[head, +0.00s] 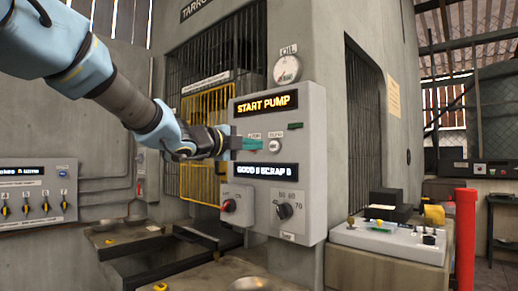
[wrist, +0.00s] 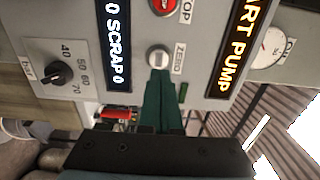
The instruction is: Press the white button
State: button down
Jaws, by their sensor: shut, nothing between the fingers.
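The white button (head: 274,145) sits on the grey control panel, under a small label and below the START PUMP display. In the wrist view the white button (wrist: 158,56) has a grey ring and a ZERO label beside it. My gripper (head: 261,144) is shut and empty, its teal fingers pointing at the panel just left of the button in the head view. In the wrist view the fingertips (wrist: 160,73) overlap the button's lower edge. I cannot tell whether they touch it.
A red STOP button (wrist: 164,5) is close to the white button; in the head view my fingers hide it. The lit GOOD/SCRAP display (head: 265,170) and a dial (head: 284,211) are below. A red post (head: 465,238) stands at the right.

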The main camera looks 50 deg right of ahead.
jog(key=a+b, duration=0.2)
jog(key=a, duration=0.6)
jog(key=shift+w+a, duration=0.3)
jog(key=shift+w, duration=0.05)
dwell(0.3)
